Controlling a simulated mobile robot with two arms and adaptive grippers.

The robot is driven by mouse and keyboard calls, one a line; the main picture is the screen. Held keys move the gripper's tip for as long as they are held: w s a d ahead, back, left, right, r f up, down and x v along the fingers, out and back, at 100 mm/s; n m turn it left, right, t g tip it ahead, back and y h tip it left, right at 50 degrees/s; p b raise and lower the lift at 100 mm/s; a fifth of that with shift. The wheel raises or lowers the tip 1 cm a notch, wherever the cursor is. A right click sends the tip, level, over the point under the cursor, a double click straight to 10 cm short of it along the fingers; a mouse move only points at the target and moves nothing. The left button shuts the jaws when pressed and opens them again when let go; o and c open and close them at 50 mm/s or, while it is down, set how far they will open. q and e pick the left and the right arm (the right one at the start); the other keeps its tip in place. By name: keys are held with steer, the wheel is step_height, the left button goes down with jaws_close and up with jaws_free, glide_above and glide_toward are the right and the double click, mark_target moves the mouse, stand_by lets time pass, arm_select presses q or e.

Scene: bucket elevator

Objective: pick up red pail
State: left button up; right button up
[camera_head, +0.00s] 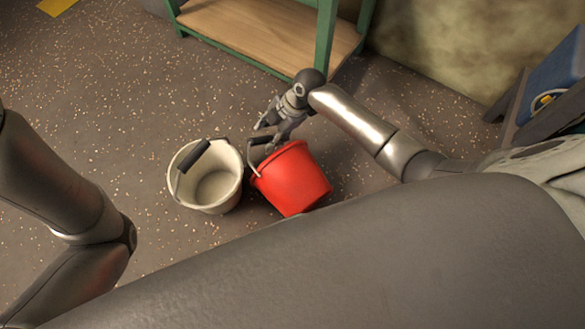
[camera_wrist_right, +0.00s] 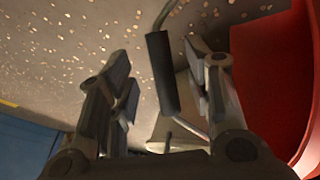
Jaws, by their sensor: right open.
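The red pail (camera_head: 290,180) is on the floor in the head view, close beside the white pail. Its black handle grip (camera_head: 262,141) stands up at its left rim, on a thin wire. My right gripper (camera_head: 270,125) is open at the red pail's upper left edge, by the handle. In the wrist view, a black handle grip (camera_wrist_right: 162,72) appears between the open fingers of my right gripper (camera_wrist_right: 158,60), with gaps on both sides. The red pail's wall (camera_wrist_right: 275,85) fills the right of that view. My left arm shows, but its gripper is out of view.
The white pail (camera_head: 213,178), with a black handle grip (camera_head: 194,156), stands left of the red pail. A green-framed shelf (camera_head: 250,65) with a wooden board stands behind. A blue and dark object (camera_head: 545,100) is at the far right. The speckled floor at left is clear.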

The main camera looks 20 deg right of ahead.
mark_target(266, 138)
steer(key=shift+b+x, duration=2.05)
steer(key=shift+x, duration=0.3)
steer(key=shift+s+a, duration=0.1)
jaws_close()
